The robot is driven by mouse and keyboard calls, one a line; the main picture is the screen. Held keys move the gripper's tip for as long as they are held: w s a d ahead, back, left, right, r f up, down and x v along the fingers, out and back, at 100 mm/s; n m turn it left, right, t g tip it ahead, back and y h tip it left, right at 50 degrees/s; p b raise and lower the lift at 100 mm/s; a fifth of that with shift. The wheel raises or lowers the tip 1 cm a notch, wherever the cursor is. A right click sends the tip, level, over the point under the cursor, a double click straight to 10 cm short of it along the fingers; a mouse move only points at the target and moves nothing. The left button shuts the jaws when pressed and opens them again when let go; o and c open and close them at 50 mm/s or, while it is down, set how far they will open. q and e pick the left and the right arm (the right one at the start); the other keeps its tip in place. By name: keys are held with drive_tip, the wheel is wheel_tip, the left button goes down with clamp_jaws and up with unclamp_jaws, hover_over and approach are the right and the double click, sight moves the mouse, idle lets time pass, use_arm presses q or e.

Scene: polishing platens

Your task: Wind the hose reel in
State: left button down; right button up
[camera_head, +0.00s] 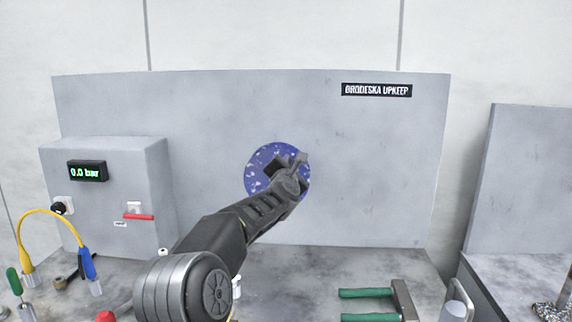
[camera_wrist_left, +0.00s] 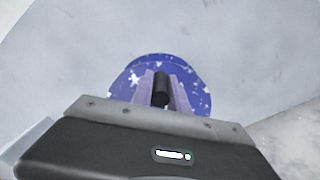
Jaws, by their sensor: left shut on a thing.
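The hose reel shows as a round blue disc with white specks (camera_head: 257,162) on the upright grey panel; it also fills the middle of the left wrist view (camera_wrist_left: 199,84). My left gripper (camera_head: 287,167) is in front of the disc and hides part of its middle and right side. In the left wrist view its fingers are shut on a short black handle (camera_wrist_left: 161,88) that stands out from the disc. No hose can be made out on the reel. My right gripper is not in view.
A grey box with a "0.0 bar" display (camera_head: 87,171) and a red lever (camera_head: 138,217) stands at left. A yellow hose loop (camera_head: 50,212) is in front of it. Green-handled pliers-like tool (camera_head: 366,293) and a metal cylinder (camera_head: 455,309) are at front right. The panel around the reel is clear.

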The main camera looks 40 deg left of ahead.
sight(300, 171)
use_arm(q)
drive_tip(key=f+m, duration=0.1)
drive_tip(key=m, duration=0.1)
drive_tip(key=w+d+f+m, duration=0.1)
drive_tip(key=m, duration=0.1)
drive_tip(key=d+f+m+b, duration=0.1)
drive_tip(key=m, duration=0.1)
drive_tip(key=shift+w+d+f+m, duration=0.2)
drive_tip(key=shift+w+m, duration=0.1)
drive_tip(key=shift+w, duration=0.1)
drive_tip(key=s+a+f+m+b, duration=0.1)
drive_tip(key=f+m, duration=0.4)
drive_tip(key=m, duration=0.5)
drive_tip(key=s+a+f+m+b, duration=0.2)
drive_tip(key=f+m+b, duration=0.3)
drive_tip(key=m, duration=0.6)
drive_tip(key=shift+s+a+f+b, duration=0.25)
drive_tip(key=shift+a+b, duration=0.1)
drive_tip(key=shift+a, duration=0.5)
drive_tip(key=c, duration=1.3)
unclamp_jaws()
